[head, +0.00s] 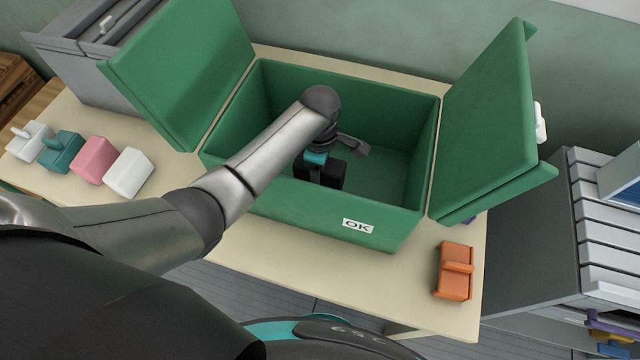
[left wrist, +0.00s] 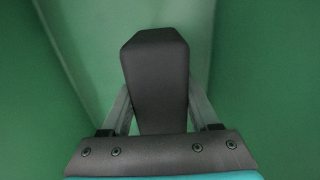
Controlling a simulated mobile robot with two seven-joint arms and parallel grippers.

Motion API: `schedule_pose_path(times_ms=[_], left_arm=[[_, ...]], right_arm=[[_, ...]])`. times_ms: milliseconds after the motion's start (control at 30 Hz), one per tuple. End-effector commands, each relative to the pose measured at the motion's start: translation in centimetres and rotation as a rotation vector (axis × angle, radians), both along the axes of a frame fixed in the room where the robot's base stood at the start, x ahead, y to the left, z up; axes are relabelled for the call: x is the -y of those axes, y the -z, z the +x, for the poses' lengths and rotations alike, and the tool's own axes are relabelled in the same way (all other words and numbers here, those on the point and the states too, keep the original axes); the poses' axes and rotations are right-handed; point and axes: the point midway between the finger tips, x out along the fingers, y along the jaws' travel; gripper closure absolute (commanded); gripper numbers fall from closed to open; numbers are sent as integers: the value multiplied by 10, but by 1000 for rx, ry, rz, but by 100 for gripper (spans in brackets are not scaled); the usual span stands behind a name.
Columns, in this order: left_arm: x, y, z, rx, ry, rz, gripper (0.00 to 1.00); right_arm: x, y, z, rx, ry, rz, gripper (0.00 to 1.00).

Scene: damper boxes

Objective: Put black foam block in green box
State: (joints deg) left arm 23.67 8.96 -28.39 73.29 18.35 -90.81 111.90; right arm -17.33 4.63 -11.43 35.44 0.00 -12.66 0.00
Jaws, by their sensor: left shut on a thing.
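The green box (head: 292,196) stands open on the table, with its two lids swung out to the left and right and an "OK" label on its front. My left arm reaches over the front wall, and my left gripper (head: 323,178) is down inside the box. It is shut on the black foam block (left wrist: 157,80), which shows between the two fingers in the left wrist view. In the head view the block (head: 331,174) is partly hidden by the gripper and wrist. Green walls surround it. I cannot tell whether the block touches the box floor. My right gripper is not in view.
On the table's left lie a white block (head: 129,172), a pink block (head: 94,159), a teal block (head: 61,151) and another white piece (head: 30,139). An orange block (head: 454,270) lies at the front right. Grey drawers (head: 606,235) stand at the right.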

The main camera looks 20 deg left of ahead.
Motion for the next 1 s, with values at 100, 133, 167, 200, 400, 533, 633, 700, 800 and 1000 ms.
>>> schedule_pose_path(times_ms=[100, 133, 167, 200, 400, 533, 633, 700, 800, 1000], left_arm=[[0, 10, 0, -1, 0, 0, 91], [0, 14, 0, 0, 0, 0, 91], [0, 19, 0, -1, 0, 0, 91], [0, 26, 0, -2, 0, 0, 91], [0, 47, 0, 0, 1, -1, 91], [1, 46, 0, 1, 1, -1, 91], [1, 46, 0, 1, 1, -1, 91], [1, 47, 0, 1, 1, -1, 91], [1, 50, 0, 0, 1, -2, 91], [0, 50, 0, 0, 1, -1, 17]], right_arm=[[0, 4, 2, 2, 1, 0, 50], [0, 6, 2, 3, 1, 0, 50], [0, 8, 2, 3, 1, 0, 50], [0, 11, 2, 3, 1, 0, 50], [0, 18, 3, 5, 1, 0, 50], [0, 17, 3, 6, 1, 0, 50], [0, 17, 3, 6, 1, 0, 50], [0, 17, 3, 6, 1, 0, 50], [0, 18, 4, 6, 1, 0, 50], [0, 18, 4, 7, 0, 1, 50]])
